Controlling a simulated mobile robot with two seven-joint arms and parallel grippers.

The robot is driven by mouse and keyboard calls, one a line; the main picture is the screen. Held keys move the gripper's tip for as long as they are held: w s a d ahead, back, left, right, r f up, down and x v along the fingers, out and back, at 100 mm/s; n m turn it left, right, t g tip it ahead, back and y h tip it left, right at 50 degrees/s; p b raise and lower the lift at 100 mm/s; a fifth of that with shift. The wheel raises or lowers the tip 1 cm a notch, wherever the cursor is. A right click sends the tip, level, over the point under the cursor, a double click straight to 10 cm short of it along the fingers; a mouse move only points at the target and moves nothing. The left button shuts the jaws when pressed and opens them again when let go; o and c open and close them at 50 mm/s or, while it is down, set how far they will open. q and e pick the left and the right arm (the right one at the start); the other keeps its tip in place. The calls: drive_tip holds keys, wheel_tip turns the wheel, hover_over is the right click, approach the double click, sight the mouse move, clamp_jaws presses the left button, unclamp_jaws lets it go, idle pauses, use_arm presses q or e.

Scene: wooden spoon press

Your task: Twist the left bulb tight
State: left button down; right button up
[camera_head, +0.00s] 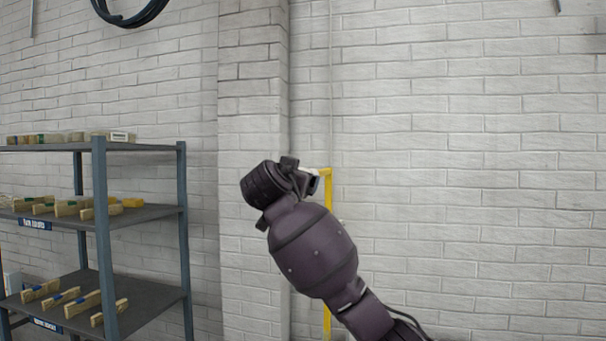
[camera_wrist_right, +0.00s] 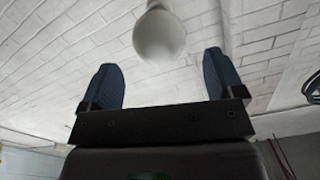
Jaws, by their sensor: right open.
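A round white bulb (camera_wrist_right: 158,36) shows at the top middle of the right wrist view, with its narrow neck at the picture's top edge. My right gripper (camera_wrist_right: 160,62) is open, with its two dark blue fingers apart. The bulb appears between and just past the fingertips, with a gap to each finger and nothing held. In the head view my right arm reaches up from the lower right, and its fingers and the bulb cannot be made out there. My left gripper is in neither view. Only one bulb is visible.
A yellow post (camera_head: 327,250) with a short top arm stands behind my right arm. A grey shelf rack (camera_head: 150,213) with wooden pieces (camera_head: 82,305) stands at the left. A white brick wall (camera_head: 470,160) fills the back. The space right of my arm looks clear.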

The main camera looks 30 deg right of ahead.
drive_tip(key=p+x, duration=0.1)
drive_tip(key=x, duration=0.6)
drive_tip(key=shift+p, duration=0.4)
drive_tip(key=c, duration=0.9)
